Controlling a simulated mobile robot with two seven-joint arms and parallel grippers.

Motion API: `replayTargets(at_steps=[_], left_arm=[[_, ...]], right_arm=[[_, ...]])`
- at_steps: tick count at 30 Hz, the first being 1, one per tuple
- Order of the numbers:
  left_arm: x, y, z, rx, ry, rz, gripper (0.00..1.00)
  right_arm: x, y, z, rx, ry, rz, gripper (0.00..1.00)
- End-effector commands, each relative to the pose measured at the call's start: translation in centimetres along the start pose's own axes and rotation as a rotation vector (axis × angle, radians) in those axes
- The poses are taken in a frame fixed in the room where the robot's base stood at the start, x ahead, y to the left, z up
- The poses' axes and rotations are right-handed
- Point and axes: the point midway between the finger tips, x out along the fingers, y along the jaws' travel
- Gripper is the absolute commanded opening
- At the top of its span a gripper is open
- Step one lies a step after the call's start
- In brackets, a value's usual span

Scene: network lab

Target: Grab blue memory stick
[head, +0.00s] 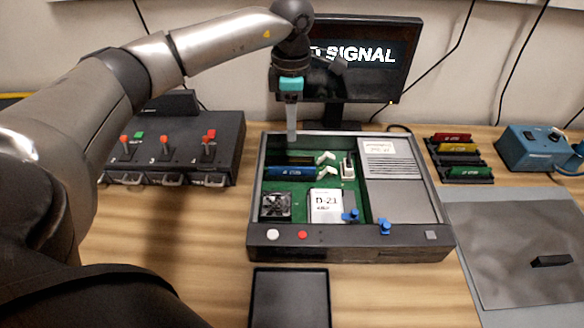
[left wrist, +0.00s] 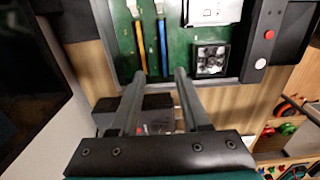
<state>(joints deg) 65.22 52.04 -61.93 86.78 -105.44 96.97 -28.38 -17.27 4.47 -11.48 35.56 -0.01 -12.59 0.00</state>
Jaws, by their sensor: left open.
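The blue memory stick (head: 292,172) sits in a slot on the green board inside the open grey case (head: 415,240). It also shows in the left wrist view (left wrist: 163,47), lying lengthwise beyond the fingers. A dark stick with a yellowish edge (head: 293,160) lies parallel just behind it; in the wrist view it is on the left (left wrist: 140,46). White latches (head: 326,157) stand at the slots' right ends. My left gripper (head: 291,138) points down over the case's back left edge. In the wrist view its fingers (left wrist: 158,78) are apart with nothing between them. My right gripper is out of view.
A fan (head: 276,206) and a white D-23 block (head: 325,205) share the case. A switch box (head: 175,148) stands left, a monitor (head: 360,65) behind. Red, yellow and green sticks (head: 460,152) sit in a rack at right. An empty black tray (head: 290,298) lies in front.

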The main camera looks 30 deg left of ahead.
Motion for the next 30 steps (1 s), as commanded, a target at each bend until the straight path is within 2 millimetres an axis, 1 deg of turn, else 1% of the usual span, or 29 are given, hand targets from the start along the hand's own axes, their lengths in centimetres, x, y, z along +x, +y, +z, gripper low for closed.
replayTargets(at_steps=[1,3,6,9,17,23,25,27,30], left_arm=[[1.5,-0.1,-0.1,0.000,0.004,-0.004,0.46],[3.0,-0.1,0.0,0.001,0.002,-0.003,0.46],[4.8,-0.1,0.0,0.001,0.002,-0.002,0.46],[6.1,-0.1,0.0,0.001,0.002,-0.001,0.46],[7.4,-0.2,0.1,0.001,0.001,-0.001,0.46],[10.3,-0.9,0.5,0.001,0.001,-0.002,0.46],[11.3,-0.8,0.5,0.000,0.001,-0.002,0.46],[11.9,-0.7,0.5,0.000,0.001,0.000,0.46],[12.0,-0.7,0.5,0.000,0.000,0.002,0.46]], right_arm=[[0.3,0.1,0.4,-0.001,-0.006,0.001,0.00],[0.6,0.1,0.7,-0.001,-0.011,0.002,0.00],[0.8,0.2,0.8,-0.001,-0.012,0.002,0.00],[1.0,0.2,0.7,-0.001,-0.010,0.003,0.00],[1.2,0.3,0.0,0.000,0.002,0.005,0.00],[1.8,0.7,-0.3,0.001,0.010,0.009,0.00],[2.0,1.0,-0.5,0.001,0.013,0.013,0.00],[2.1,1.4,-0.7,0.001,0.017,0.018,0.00],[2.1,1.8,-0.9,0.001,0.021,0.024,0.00]])
